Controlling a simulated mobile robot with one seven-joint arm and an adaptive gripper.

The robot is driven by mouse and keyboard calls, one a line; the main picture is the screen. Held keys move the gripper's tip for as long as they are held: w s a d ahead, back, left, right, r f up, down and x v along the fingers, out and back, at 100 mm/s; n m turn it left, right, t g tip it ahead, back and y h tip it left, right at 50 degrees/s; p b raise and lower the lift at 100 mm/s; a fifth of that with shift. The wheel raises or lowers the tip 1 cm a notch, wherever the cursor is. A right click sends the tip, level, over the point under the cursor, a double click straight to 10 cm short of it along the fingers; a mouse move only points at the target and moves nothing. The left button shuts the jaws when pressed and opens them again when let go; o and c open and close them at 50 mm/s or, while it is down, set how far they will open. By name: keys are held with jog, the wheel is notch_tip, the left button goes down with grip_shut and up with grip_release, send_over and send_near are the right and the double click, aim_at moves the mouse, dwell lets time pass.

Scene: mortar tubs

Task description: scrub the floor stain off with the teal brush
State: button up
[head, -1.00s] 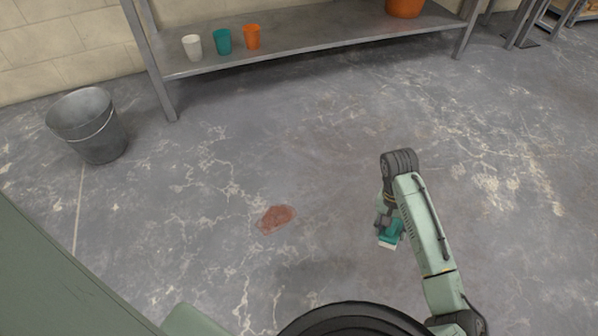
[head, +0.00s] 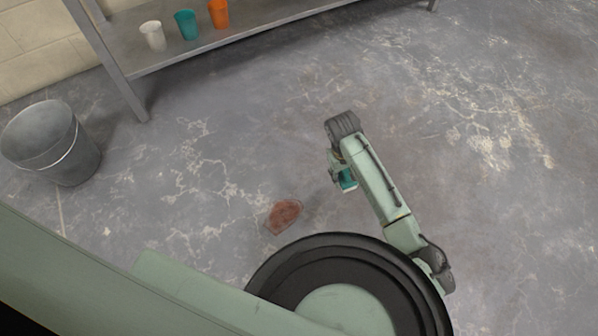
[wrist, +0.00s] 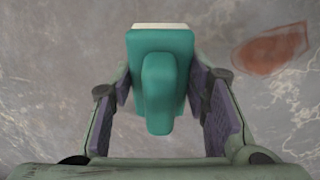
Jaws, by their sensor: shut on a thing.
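The teal brush (wrist: 160,65) has a teal body and handle with a pale edge at its far end. My gripper (wrist: 163,90) is shut on it, with a finger on each side. In the head view the brush (head: 347,180) hangs below my gripper (head: 338,170), partly hidden by my arm; I cannot tell its exact height over the floor. The reddish-brown floor stain (head: 284,215) lies on the grey concrete, left of and nearer than the brush in the head view. In the wrist view the stain (wrist: 272,48) is to the right of the brush, apart from it.
A grey metal bucket (head: 52,143) stands on the floor at the left. A metal shelf (head: 240,38) at the back holds a white cup (head: 153,36), a teal cup (head: 186,25) and an orange cup (head: 219,14). The floor around the stain is clear.

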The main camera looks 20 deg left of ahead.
jog(key=s+a+f+n+g+y+p, duration=0.1)
jog(key=s+a+f+n+p, duration=0.2)
jog(key=a+n, duration=0.5)
jog(key=a+f+n+g+y+p, duration=0.15)
jog(key=a+n+p, duration=0.35)
jog(key=n, duration=0.7)
jog(key=shift+n, duration=0.5)
jog(key=f+b, duration=0.2)
jog(key=f, duration=0.1)
jog(key=f+b, duration=0.3)
jog(key=shift+s+d, duration=0.1)
jog(key=shift+s, duration=0.1)
